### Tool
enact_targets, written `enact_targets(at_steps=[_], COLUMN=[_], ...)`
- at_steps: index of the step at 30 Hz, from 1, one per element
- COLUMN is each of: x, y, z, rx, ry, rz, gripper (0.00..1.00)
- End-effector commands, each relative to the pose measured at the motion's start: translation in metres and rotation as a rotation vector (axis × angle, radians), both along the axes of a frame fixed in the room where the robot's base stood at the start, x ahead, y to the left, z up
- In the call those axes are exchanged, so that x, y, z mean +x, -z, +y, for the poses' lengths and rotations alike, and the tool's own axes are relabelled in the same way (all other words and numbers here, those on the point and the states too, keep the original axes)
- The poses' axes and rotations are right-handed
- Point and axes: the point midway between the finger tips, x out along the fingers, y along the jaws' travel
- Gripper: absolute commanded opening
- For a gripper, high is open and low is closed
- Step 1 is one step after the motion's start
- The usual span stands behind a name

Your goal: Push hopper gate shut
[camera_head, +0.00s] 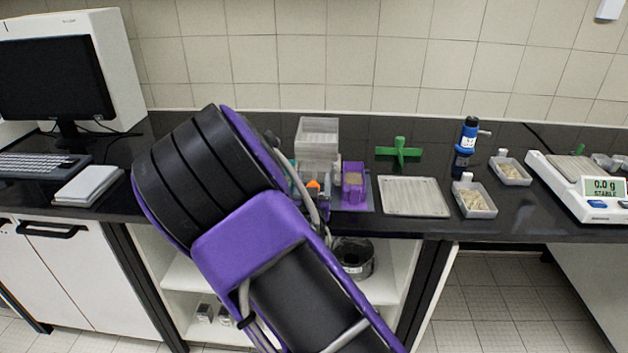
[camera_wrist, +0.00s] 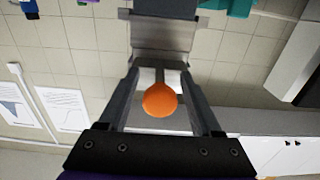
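The hopper (camera_head: 317,137) is a pale, see-through box at the back of the black bench. In the wrist view, a grey metal part of it (camera_wrist: 163,35) lies beyond my fingers. The orange knob (camera_head: 313,186) shows low in front of the hopper. In the wrist view the round orange knob (camera_wrist: 160,99) sits between my two fingers, with visible gaps on both sides, on a grey stem or plate. My gripper (camera_wrist: 160,75) is open around it. In the head view my arm hides the gripper. How far the gate is open cannot be told.
A purple holder (camera_head: 353,188) stands right of the knob, with a flat pale tray (camera_head: 415,196) beyond it. A green cross-shaped piece (camera_head: 399,152), a blue bottle (camera_head: 466,146), sample trays (camera_head: 474,200) and a scale (camera_head: 582,187) stand further right. A keyboard (camera_head: 40,165) lies left.

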Motion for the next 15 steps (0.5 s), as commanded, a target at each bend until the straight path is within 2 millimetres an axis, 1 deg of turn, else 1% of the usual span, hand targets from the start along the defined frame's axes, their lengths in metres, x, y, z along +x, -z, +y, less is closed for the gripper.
enact_targets(at_steps=[1, 2, 3, 5, 6, 10, 15], x=[0.0000, 0.0000, 0.0001, 0.0001, 0.0001, 0.0001, 0.0001], y=[0.0000, 0.0000, 0.0000, 0.0000, 0.0000, 0.0000, -0.0001], z=[-0.0001, -0.0001, -0.0001, -0.0001, -0.0001, -0.0001, -0.0001], rx=[0.000, 0.000, 0.000, 0.000, 0.000, 0.000, 0.000], ry=[0.000, 0.000, 0.000, 0.000, 0.000, 0.000, 0.000], rz=[0.000, 0.000, 0.000, 0.000, 0.000, 0.000, 0.000], gripper=[0.55, 0.49, 0.42, 0.31, 0.24, 0.01, 0.00])
